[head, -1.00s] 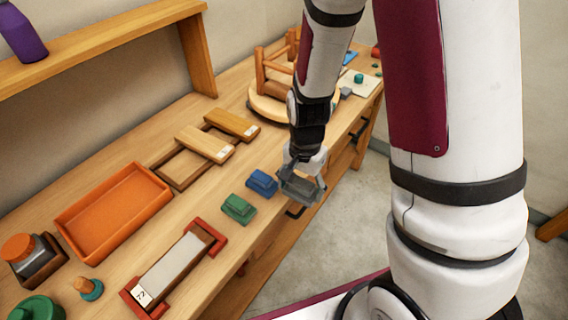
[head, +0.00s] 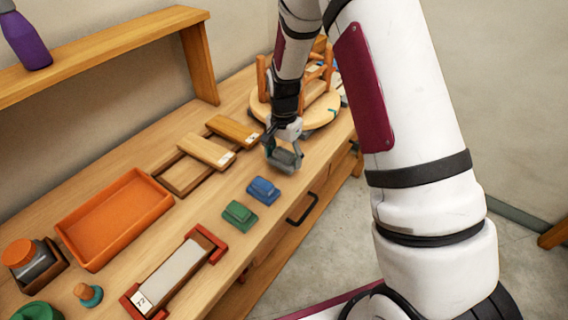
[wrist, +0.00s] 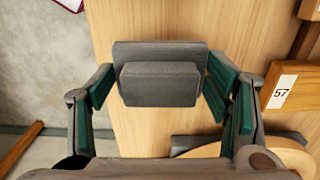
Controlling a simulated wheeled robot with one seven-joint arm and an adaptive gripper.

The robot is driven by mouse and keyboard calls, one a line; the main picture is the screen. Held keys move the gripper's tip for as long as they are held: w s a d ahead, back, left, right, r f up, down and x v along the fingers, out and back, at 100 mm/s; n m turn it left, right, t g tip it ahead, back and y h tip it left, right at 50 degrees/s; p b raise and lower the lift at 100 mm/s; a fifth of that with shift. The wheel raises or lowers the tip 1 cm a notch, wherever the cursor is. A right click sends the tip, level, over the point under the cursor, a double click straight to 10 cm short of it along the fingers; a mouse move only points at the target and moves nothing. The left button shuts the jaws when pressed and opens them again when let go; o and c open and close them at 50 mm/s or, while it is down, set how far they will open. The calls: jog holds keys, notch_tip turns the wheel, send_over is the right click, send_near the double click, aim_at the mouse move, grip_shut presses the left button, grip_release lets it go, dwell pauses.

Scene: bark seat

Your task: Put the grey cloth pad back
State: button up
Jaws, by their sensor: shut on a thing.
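The grey cloth pad (wrist: 160,84) is a stepped block with a wide base and a narrower top part. In the wrist view it sits between the green-lined fingers of my gripper (wrist: 162,88), which is shut on it. In the head view my gripper (head: 284,158) holds the grey pad (head: 286,160) low over the bench, behind the blue pad (head: 263,190) and the green pad (head: 239,213), which stand in a row. I cannot tell whether the grey pad touches the bench (head: 240,265).
A round wooden board (head: 318,117) with a wooden frame on it stands just beyond my gripper. Wooden blocks (head: 207,150) lie to the left, one labelled 57 (wrist: 290,88). An orange tray (head: 115,215) and a red-ended holder (head: 172,272) are nearer. The bench front edge is close.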

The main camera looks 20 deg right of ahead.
aim_at(284, 164)
notch_tip(284, 164, down, 3)
jog(key=shift+r+p, duration=0.2)
jog(key=shift+p, duration=0.1)
jog(key=shift+f, duration=0.5)
jog(key=shift+f, duration=0.15)
jog(key=o, duration=1.1)
